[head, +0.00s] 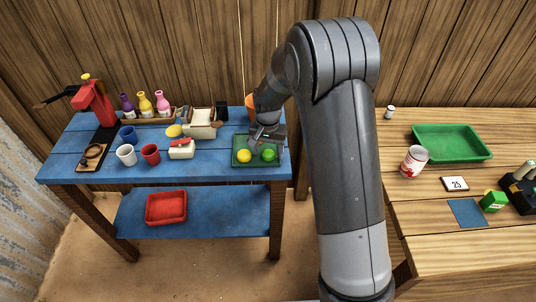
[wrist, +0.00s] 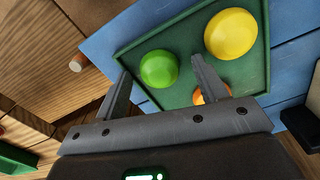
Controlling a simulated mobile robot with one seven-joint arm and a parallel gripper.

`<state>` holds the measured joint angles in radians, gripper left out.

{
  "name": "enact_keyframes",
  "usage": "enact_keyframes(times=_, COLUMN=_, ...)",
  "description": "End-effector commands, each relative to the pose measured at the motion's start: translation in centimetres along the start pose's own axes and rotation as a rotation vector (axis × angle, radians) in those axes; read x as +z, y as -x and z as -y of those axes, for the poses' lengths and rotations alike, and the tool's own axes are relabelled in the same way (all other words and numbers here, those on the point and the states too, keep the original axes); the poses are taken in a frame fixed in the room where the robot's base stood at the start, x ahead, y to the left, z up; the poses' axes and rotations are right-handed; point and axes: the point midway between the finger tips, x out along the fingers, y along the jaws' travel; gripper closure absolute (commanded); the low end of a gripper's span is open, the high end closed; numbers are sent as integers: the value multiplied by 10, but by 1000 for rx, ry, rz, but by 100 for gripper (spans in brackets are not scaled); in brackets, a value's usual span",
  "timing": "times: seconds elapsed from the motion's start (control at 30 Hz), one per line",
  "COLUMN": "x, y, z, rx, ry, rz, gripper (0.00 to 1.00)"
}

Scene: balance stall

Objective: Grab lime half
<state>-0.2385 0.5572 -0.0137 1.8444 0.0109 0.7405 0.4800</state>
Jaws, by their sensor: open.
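The lime half (wrist: 158,68) is a bright green, rounded piece lying in a green tray (wrist: 134,47), and it also shows in the head view (head: 268,155). A yellow fruit piece (wrist: 231,34) and an orange one (wrist: 200,98) share the tray; the orange one is partly hidden behind a finger of my gripper. My gripper (head: 262,136) is over the tray. In the wrist view its open jaws (wrist: 160,70) are spread, with the lime half between the fingertips in the picture. Nothing is held, and the height left above the lime half is hard to tell.
The tray sits at the right end of a blue table (head: 215,168). A wooden counter (head: 420,235) is at right, beyond a gap.

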Motion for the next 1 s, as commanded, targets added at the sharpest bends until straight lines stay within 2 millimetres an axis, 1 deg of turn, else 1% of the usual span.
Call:
enact_keyframes(times=0.2, x=0, y=-1, z=0, rx=0, ry=0, rz=0, gripper=34)
enact_keyframes(times=0.27, x=0, y=-1, z=0, rx=0, ry=0, rz=0, gripper=38)
enact_keyframes(times=0.8, x=0, y=-1, z=0, rx=0, ry=0, rz=-1, gripper=82)
enact_keyframes(times=1.0, x=0, y=-1, z=0, rx=0, ry=0, rz=-1, gripper=82)
